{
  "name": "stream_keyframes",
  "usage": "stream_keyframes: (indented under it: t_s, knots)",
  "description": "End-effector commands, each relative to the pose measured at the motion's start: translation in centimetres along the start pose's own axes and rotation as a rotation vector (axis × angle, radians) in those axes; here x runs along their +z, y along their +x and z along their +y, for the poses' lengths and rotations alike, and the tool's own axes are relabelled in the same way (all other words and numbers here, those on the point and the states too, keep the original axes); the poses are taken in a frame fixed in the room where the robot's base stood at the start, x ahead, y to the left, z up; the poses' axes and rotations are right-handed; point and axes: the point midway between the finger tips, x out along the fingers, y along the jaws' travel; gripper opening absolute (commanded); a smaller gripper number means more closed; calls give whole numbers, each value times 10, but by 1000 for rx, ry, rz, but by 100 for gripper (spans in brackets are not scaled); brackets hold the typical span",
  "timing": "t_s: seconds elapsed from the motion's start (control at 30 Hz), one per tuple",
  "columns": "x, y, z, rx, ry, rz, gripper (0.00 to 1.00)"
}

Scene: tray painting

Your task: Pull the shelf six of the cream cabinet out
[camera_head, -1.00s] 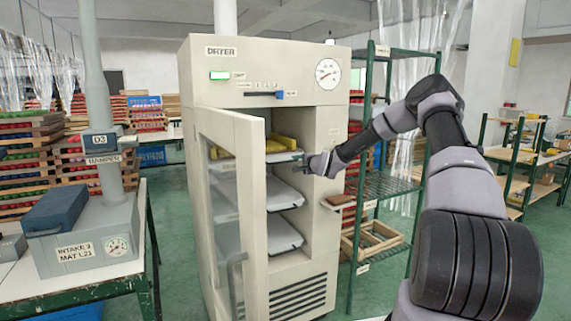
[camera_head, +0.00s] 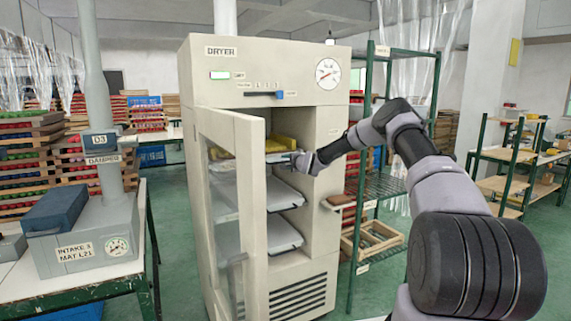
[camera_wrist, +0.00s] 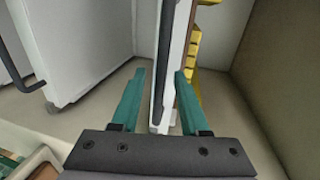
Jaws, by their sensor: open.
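The cream cabinet (camera_head: 265,72), labelled DRYER, stands with its door (camera_head: 232,140) swung open to the left. Several pale shelves sit inside at different heights. The upper visible shelf (camera_head: 278,157) carries yellow pieces (camera_head: 283,142). I cannot read a number on any shelf. My gripper (camera_head: 294,160) is at the front of this upper shelf. In the wrist view my open gripper (camera_wrist: 156,100) has one teal finger on each side of a pale shelf (camera_wrist: 176,60) with a dark bar handle (camera_wrist: 163,65); contact is unclear. Another shelf (camera_wrist: 85,45) with a dark handle shows at the left.
A green rack (camera_head: 385,186) stands right of the cabinet, with a wooden crate (camera_head: 374,238) low down. A table (camera_head: 95,275) with a grey intake box (camera_head: 92,240) stands at the left. The green floor before the rack looks clear.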

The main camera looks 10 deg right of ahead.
Motion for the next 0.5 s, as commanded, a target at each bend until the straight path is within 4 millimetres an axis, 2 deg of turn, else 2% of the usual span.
stream_keyframes:
  t_s: [0.03, 0.13, 0.17, 0.5]
  knots:
    - [0, 0, 0, 0, 0, 0, 45]
    - [0, 0, 0, 0, 0, 0, 6]
    - [0, 0, 0, 0, 0, 0, 0]
    - [0, 0, 0, 0, 0, 0, 0]
